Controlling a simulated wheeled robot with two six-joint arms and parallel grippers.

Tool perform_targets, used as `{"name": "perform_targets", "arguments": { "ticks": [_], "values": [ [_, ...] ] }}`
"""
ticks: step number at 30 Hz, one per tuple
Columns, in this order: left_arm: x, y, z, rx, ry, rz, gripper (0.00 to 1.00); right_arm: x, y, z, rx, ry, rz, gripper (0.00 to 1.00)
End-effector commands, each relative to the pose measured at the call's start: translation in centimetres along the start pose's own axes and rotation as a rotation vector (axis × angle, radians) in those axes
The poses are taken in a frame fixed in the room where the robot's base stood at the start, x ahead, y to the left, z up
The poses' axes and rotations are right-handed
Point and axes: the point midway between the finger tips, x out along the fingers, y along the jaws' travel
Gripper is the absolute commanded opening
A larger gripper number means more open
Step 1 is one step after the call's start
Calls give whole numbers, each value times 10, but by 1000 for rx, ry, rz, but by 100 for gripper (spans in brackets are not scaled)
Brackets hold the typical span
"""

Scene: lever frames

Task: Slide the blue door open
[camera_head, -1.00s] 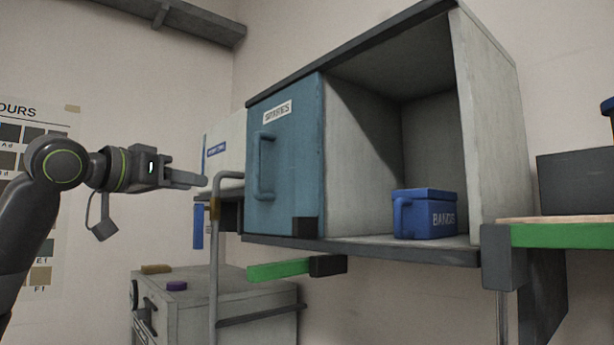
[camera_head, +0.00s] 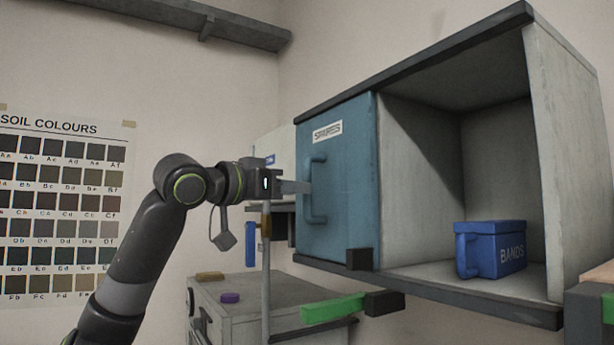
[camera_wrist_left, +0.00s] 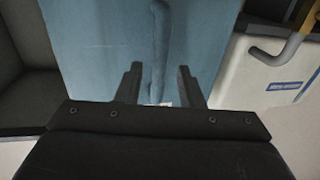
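The blue door (camera_head: 345,210) covers the left part of a grey wall cabinet and carries a white label near its top. Its vertical blue bar handle (camera_head: 315,190) is on the door's left side. My left gripper (camera_head: 302,187) comes in from the left, with its fingers at the handle in the head view. In the left wrist view, the two fingers (camera_wrist_left: 160,85) are spread apart, one on each side of the handle (camera_wrist_left: 159,45). No contact with the handle is clear. My right gripper is not in view.
The cabinet's right compartment is open and holds a blue box (camera_head: 490,250) marked BANDS. A grey rail (camera_head: 266,280) stands left of the door. A green bar (camera_head: 332,310) juts out below the cabinet. A grey drawer unit (camera_head: 250,310) stands lower left.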

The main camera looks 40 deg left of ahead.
Motion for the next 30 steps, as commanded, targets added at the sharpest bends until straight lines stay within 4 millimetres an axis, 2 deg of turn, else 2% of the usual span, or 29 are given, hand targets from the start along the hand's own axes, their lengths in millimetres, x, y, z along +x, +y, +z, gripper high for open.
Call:
{"name": "perform_targets", "arguments": {
  "ticks": [1,3,9,20,27,30],
  "values": [
    [11,1,-4,-2,-2,4,34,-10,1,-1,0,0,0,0],
    [22,1,-3,-2,-2,4,34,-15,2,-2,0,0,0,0],
    [40,0,-1,0,0,2,34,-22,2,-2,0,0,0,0],
    [44,0,0,0,0,-1,34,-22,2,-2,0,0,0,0],
    [43,0,0,0,1,0,3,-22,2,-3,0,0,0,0],
    [43,0,0,0,1,0,0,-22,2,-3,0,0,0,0]
  ]
}}
